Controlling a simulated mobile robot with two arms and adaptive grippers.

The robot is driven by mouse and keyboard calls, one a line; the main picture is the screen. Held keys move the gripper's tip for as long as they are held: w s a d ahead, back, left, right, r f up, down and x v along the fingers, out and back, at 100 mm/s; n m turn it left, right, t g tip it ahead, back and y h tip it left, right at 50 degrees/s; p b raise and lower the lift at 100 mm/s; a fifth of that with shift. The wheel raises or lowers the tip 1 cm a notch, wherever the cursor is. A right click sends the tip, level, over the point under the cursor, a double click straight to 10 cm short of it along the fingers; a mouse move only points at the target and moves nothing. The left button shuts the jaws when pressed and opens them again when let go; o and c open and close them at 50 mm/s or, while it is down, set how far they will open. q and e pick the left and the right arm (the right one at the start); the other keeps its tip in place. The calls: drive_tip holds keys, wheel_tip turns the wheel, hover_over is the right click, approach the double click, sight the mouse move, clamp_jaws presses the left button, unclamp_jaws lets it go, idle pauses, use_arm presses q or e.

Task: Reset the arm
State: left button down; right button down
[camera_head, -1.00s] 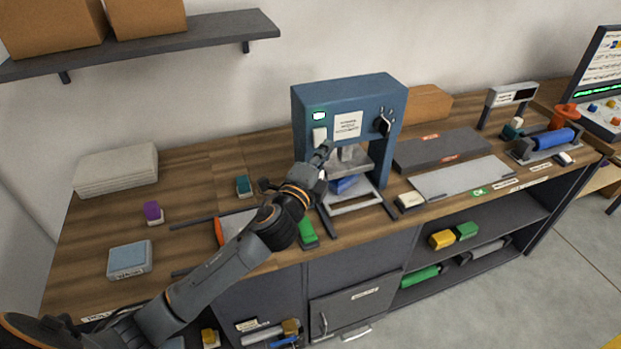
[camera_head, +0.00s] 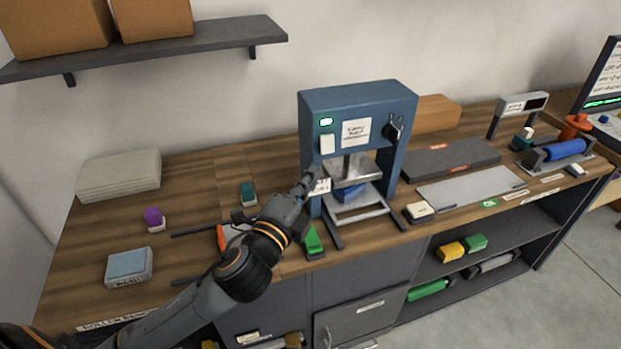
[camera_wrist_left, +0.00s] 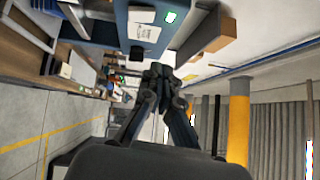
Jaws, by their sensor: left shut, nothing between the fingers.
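My left arm comes in from the lower left in the head view. Its gripper (camera_head: 312,178) is at the left front of the blue press (camera_head: 357,97), close to its left post; I cannot tell whether it touches. In the left wrist view the fingers (camera_wrist_left: 158,70) meet at their tips with nothing between them. The press has a lit green display, a white label and a metal plate above a blue block (camera_head: 349,192). My right gripper is not in view.
A teal stamp (camera_head: 248,194), a purple stamp (camera_head: 154,218) and a blue pad (camera_head: 130,267) stand to the left. A shelf (camera_head: 215,41) with boxes hangs above.

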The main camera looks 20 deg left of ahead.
use_arm(q)
drive_tip(key=s+a+f+n+g+y, duration=0.2)
drive_tip(key=s+f+n+g+y, duration=0.15)
drive_tip(key=f+n, duration=0.45)
drive_tip(key=s+d+f+n+g+h, duration=0.1)
drive_tip(key=s+f+n+g, duration=0.45)
drive_tip(key=s+f, duration=0.45)
drive_tip(key=s+d+f+n+g+h, duration=0.1)
drive_tip(key=s+f+n+g, duration=0.3)
drive_tip(key=s+f+g, duration=0.55)
drive_tip(key=s+f+t, duration=0.1)
drive_tip(key=s+f, duration=0.1)
drive_tip(key=f, duration=1)
drive_tip(key=s+f+t, duration=0.1)
drive_tip(key=s+f, duration=0.2)
drive_tip(key=f, duration=1)
drive_tip(key=s+a+f+g+b, duration=0.1)
drive_tip(key=s+a+f, duration=0.2)
drive_tip(key=s+f, duration=1.3)
drive_tip(key=shift+s+f, duration=0.4)
drive_tip(key=shift+f, duration=0.05)
